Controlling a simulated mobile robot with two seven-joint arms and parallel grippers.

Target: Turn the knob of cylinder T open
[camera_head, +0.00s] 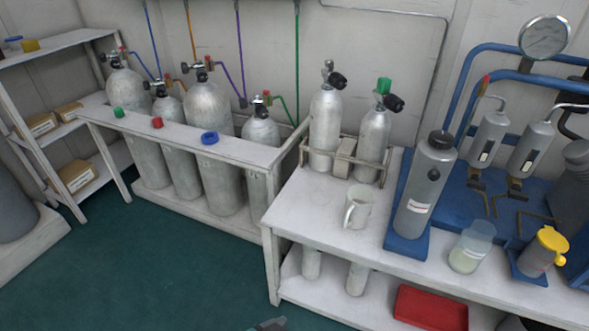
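No letter is readable on any cylinder, so I cannot tell which one is cylinder T. Several grey cylinders stand in a white rack at the left and back, among them a tall one (208,110) and a shorter one (261,132) at the rack's right end. Their valves have dark knobs and coloured hoses. Two more cylinders stand in a holder on the bench: one with a black knob (337,80), one (373,140) with a green top (383,86) and a black knob (394,102). Neither gripper is clearly seen; a small grey piece shows at the bottom edge.
The white bench (310,205) holds a white mug (357,207), a large grey canister (425,185), a clear beaker (470,248) and a yellow-lidded jar (543,252). A red tray (431,307) is on its lower shelf. The green floor (170,270) at the left front is clear.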

